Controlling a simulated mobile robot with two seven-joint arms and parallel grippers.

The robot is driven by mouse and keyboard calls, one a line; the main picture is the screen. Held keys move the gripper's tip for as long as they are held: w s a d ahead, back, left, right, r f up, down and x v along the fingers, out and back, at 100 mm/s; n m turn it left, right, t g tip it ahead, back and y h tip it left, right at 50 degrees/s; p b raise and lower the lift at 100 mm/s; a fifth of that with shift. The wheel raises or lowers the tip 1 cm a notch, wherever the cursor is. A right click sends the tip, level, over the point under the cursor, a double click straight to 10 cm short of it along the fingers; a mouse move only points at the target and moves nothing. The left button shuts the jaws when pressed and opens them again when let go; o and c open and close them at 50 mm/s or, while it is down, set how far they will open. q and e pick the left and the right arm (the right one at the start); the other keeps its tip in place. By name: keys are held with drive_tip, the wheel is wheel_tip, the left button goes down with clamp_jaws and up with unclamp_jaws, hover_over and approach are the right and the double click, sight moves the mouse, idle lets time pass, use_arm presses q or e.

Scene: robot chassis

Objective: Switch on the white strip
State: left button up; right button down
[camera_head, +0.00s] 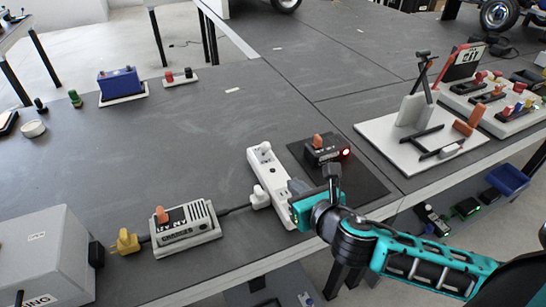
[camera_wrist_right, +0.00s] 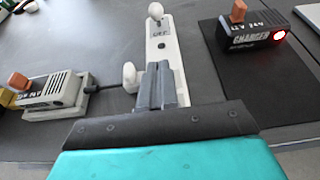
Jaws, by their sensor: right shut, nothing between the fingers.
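My right gripper (camera_head: 294,187) is shut and empty over the near part of the strip. In the wrist view its closed fingers (camera_wrist_right: 159,68) cover that part, and I cannot tell whether they touch it. My left gripper is not in view.
A black charger with a lit red lamp (camera_head: 327,149) sits on a dark mat right of the strip. A grey charger (camera_head: 185,230) stands to the left, with a cable towards the strip. A white board with a stand (camera_head: 385,150) is further right. The table behind the strip is clear.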

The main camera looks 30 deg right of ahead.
drive_tip(key=b, duration=0.1)
approach(267, 152)
drive_tip(key=f, duration=0.1)
drive_tip(key=w+f, duration=0.1)
drive_tip(key=f, duration=0.1)
drive_tip(key=shift+w+f, duration=0.25)
drive_tip(key=shift+f, duration=0.05)
drive_tip(key=shift+w+d+r, duration=0.1)
drive_tip(key=shift+w+r, duration=0.15)
drive_tip(key=shift+w, duration=0.35)
drive_tip(key=shift+w+r, duration=0.3)
drive_tip(key=shift+w, duration=0.35)
drive_tip(key=shift+w+r, duration=0.3)
drive_tip(key=shift+w, duration=0.45)
drive_tip(key=shift+w, duration=0.1)
